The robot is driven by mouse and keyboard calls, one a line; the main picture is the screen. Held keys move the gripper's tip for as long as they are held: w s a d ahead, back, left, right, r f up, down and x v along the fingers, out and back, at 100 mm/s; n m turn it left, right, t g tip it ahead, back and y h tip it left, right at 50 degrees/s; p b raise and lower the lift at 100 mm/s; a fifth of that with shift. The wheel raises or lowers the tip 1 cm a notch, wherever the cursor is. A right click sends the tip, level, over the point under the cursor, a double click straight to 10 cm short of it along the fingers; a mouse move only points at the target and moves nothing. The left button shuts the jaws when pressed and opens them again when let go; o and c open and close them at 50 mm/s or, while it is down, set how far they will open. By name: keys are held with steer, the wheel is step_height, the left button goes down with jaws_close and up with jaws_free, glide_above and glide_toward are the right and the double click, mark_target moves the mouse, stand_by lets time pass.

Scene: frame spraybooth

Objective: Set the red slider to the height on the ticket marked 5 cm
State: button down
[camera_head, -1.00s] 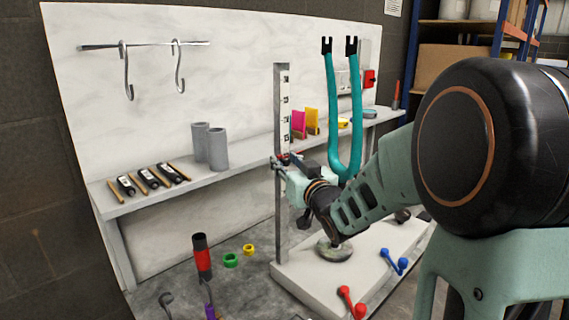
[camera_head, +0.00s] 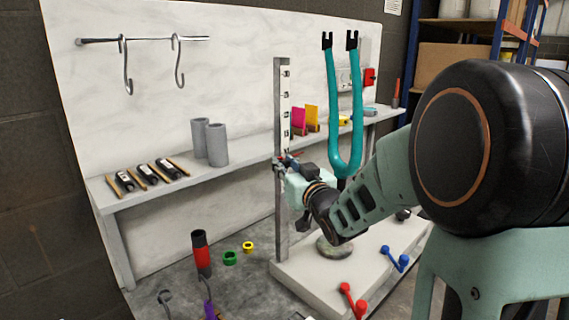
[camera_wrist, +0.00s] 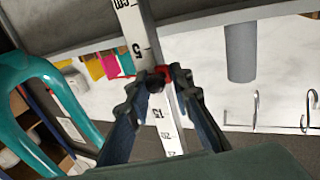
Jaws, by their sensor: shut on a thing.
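The red slider (camera_wrist: 162,72) sits on the white scale of the upright post (camera_head: 281,100), between my fingertips. My gripper (camera_wrist: 158,80) is shut on it; in the head view my gripper (camera_head: 285,164) is at the post, about level with the shelf. In the wrist view the scale (camera_wrist: 136,38) shows 5 on one side of the slider and 15 on the other; the marks between are covered. Magenta (camera_head: 298,122) and yellow (camera_head: 312,117) cards stand on the shelf behind. No writing on them can be read, and I cannot tell which is the ticket.
The post stands on a white base (camera_head: 300,285) with red (camera_head: 352,300) and blue (camera_head: 395,258) handles. A teal fork (camera_head: 345,150) rises right of the post. Grey cylinders (camera_head: 217,146) stand on the shelf (camera_head: 130,203). A red-and-black tube (camera_head: 201,255) stands at front left.

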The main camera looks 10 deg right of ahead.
steer(key=f+b, duration=0.1)
steer(key=d+f+b, duration=0.1)
steer(key=f, duration=0.1)
steer(key=shift+f, duration=0.2)
steer(key=c, duration=1.9)
jaws_free()
steer(key=shift+a, duration=0.1)
steer(key=s+d, duration=0.1)
steer(key=s, duration=0.6)
steer(key=shift+s+d, duration=0.15)
steer(key=shift+d, duration=0.05)
